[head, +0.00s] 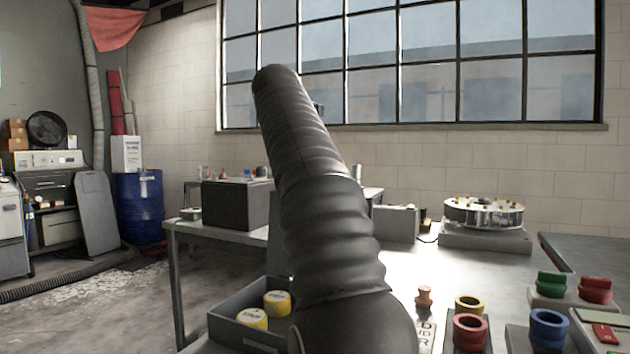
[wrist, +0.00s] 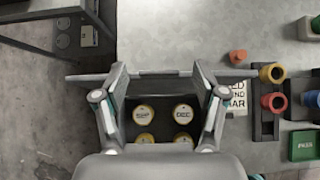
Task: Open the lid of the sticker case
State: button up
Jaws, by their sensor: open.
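My gripper (wrist: 160,78) is open and points down in the wrist view, its fingers apart with nothing held between them. Below and between them is a dark box (wrist: 160,103) with several yellow-rimmed, white-topped round tins in it. In the head view this box (head: 224,325) is grey and open at the top, at the table's near left, partly hidden by my arm. I cannot tell for sure which thing is the sticker case. A green box (wrist: 302,145) with white lettering, only partly legible, lies at the right of the wrist view. My gripper is well left of it.
An orange-red knob-shaped piece (head: 424,297) stands on the grey table. Holders with yellow, red, blue and green rings, such as the blue ring (head: 548,327), stand at the right. A round metal device (head: 483,213) is farther back. The table centre is clear.

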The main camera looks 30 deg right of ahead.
jog(key=s+a+r, duration=0.3)
jog(key=s+a, duration=0.6)
jog(key=a, duration=0.3)
jog(key=shift+a+r, duration=0.25)
jog(key=shift+r, duration=0.1)
dwell(0.4)
dwell(0.5)
